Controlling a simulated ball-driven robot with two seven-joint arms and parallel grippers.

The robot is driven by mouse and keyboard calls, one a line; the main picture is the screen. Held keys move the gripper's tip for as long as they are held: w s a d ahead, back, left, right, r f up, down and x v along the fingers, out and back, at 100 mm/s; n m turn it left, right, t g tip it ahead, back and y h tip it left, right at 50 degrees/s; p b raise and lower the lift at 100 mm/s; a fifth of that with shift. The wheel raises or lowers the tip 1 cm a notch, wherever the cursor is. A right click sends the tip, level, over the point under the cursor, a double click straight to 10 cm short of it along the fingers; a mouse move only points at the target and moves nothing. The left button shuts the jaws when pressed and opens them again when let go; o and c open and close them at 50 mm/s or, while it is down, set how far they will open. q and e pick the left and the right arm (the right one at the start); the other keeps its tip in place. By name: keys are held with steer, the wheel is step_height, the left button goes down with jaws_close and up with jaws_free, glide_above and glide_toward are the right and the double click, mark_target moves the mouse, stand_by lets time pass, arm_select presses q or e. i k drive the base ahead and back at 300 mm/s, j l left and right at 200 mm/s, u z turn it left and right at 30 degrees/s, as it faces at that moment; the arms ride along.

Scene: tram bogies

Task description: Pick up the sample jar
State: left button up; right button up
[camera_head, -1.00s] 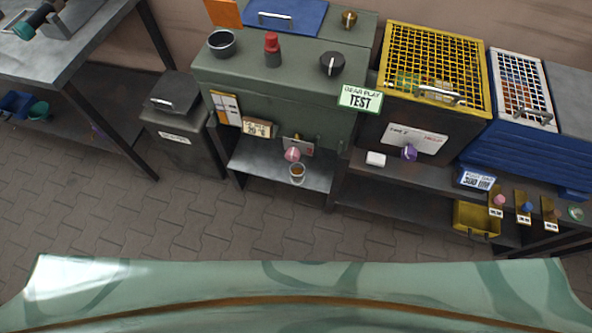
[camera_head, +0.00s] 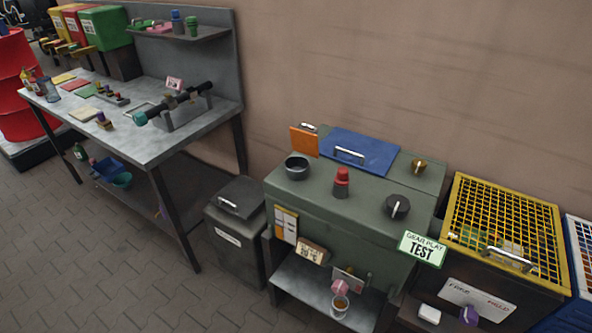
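A small clear jar with brown contents (camera_head: 340,306) stands on the grey lower shelf of the green test cabinet, just below a pink knob (camera_head: 339,286). A second clear container (camera_head: 52,92), tall and greyish, stands at the left end of the workbench. It is too small to make out a label on either, so I cannot tell for sure which is the sample jar. Neither of my grippers is in view.
The green cabinet (camera_head: 325,210) carries a black dish (camera_head: 297,167), a red-topped knob (camera_head: 341,181) and a blue lid (camera_head: 360,151). A grey bin (camera_head: 236,232) stands between it and the workbench (camera_head: 150,145). A yellow mesh cage (camera_head: 505,235) is right. Paved floor is clear at lower left.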

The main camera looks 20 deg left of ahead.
mark_target(338, 311)
steer(key=i+j, duration=0.1)
steer(key=j, duration=1)
steer(key=j+z, duration=0.15)
steer(key=z, duration=0.25)
steer(key=j+z, duration=0.2)
steer(key=z, duration=0.2)
steer(key=j+z, duration=0.2)
steer(key=z, duration=0.25)
steer(key=j+z, duration=0.15)
steer(key=z, duration=0.25)
